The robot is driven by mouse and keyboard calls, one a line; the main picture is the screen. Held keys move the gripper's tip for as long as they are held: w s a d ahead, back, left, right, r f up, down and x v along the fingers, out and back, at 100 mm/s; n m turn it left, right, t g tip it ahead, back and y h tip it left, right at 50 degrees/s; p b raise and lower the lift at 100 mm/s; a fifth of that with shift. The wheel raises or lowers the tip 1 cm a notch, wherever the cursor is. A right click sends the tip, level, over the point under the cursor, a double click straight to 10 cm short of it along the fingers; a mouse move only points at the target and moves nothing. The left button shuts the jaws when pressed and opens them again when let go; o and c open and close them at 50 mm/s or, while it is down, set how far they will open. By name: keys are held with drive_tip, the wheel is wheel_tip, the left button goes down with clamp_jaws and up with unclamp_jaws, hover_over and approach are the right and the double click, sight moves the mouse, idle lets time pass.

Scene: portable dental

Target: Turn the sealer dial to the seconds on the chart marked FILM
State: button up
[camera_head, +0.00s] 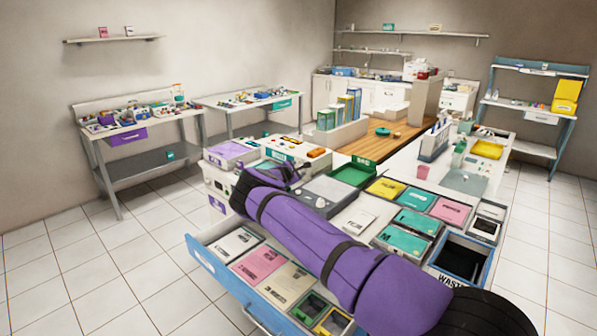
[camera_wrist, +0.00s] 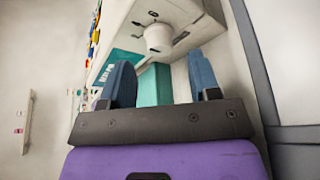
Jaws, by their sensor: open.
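In the wrist view a round white knob (camera_wrist: 158,38), which looks like the sealer dial, stands out from the pale front face of a box-like unit (camera_wrist: 185,12). Small dark marks sit around it; its setting is not readable. The knob appears beyond the fingertips, not gripped. In the head view my purple arm reaches to a white unit (camera_head: 217,188) at the counter's left end, and the fingers are hidden. I cannot make out a chart marked FILM.
An open blue drawer (camera_head: 205,262) with pouches juts out below my arm. A green tray (camera_head: 352,171), a grey-lidded box (camera_head: 327,190) and a waste bin (camera_head: 463,257) crowd the counter. Floor is clear on the left. A teal panel (camera_wrist: 150,86) lies beyond the fingers.

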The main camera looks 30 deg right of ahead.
drive_tip(key=shift+x, duration=1.6)
drive_tip(key=c, duration=0.9)
